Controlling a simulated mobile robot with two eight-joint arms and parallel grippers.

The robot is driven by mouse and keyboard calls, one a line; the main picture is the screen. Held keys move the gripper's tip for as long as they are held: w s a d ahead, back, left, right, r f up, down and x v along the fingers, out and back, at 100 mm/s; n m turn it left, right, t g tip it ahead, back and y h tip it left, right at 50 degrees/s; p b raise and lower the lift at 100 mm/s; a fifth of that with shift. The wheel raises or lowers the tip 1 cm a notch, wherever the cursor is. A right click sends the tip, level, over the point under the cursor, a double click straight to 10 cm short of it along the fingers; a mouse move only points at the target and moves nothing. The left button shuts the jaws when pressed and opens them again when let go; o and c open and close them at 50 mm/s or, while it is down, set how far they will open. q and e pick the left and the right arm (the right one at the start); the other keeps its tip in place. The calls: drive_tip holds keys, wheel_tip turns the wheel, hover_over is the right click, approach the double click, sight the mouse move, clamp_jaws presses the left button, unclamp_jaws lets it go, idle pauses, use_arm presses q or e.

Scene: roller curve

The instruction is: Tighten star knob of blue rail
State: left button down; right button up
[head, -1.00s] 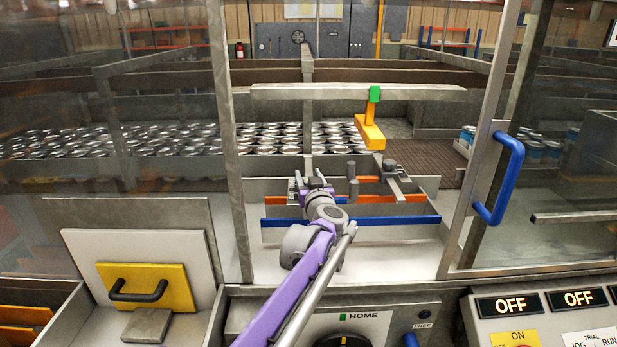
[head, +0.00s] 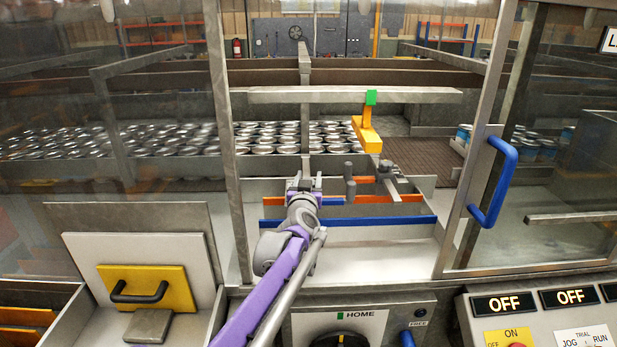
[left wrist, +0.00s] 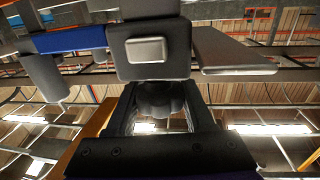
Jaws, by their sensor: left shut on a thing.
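The blue rail (head: 385,221) runs across the front of the opening behind the glass, in front of an orange rail (head: 398,199). A blue piece, seemingly the same rail, shows in the left wrist view (left wrist: 72,40). In the head view the gripper and wrist hide the knob. My right gripper is not in view.
A door with a blue handle (head: 494,182) stands at the right of the opening. A yellow bracket (head: 366,135) hangs from a grey bar above. Several cans (head: 263,148) stand behind. A control panel with a HOME dial (head: 343,328) is below.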

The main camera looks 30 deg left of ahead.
use_arm(q)
drive_tip(key=shift+c, duration=1.4)
unclamp_jaws()
drive_tip(key=shift+s, duration=0.15)
drive_tip(key=shift+s+d, duration=0.2)
drive_tip(key=shift+s, duration=0.05)
drive_tip(key=b+v, duration=0.2)
drive_tip(key=v, duration=0.8)
